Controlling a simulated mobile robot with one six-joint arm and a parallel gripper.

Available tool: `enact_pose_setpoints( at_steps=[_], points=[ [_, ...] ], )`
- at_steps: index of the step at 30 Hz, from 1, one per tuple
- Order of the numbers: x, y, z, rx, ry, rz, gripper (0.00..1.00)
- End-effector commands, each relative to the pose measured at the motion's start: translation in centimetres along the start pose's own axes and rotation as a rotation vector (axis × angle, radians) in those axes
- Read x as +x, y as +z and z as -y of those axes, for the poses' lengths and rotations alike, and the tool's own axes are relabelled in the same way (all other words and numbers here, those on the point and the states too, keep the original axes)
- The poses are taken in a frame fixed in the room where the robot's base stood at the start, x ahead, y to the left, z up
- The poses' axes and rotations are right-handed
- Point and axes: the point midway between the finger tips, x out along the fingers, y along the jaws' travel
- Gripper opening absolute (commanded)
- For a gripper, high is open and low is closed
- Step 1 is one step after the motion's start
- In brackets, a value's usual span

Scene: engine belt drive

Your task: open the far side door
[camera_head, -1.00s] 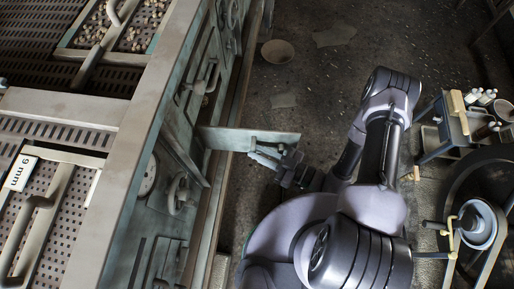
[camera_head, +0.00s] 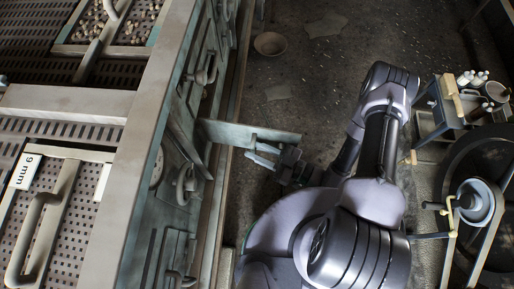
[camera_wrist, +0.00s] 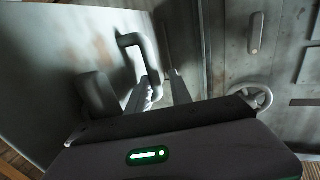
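A grey-green door (camera_head: 235,133) stands swung out from the side of the machine, nearly square to it. In the wrist view the door panel (camera_wrist: 50,75) fills the left, with a bent bar handle (camera_wrist: 147,50) on it. My gripper (camera_head: 262,151) is at the door's face, towards its outer half. Its two fingers (camera_wrist: 160,82) are parted, and the lower end of the handle shows close to the left finger, seemingly in the gap. Whether a finger touches the handle or the door, I cannot tell. The handle is not clear in the head view.
The machine's side (camera_head: 150,235) carries more handles and a handwheel (camera_head: 185,185); a handwheel also shows in the wrist view (camera_wrist: 257,97). A bowl (camera_head: 270,43) lies on the floor beyond the door. A small table (camera_head: 440,110) stands right. The floor between is mostly clear.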

Motion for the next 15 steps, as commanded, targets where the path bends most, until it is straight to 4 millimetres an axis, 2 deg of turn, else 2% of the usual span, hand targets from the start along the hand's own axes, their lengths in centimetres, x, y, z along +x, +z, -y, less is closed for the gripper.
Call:
enact_pose_setpoints(
  at_steps=[1, 2, 11, 15],
  points=[
    [0.0, 0.2, 0.2, 0.002, -0.004, 0.002, 0.30],
    [0.0, 0.2, 0.2, 0.002, -0.003, 0.002, 0.36],
    [0.0, 0.1, -0.1, 0.000, 0.002, 0.002, 0.36],
    [-1.1, 0.0, -0.2, 0.001, 0.008, 0.001, 0.36]
  ],
)
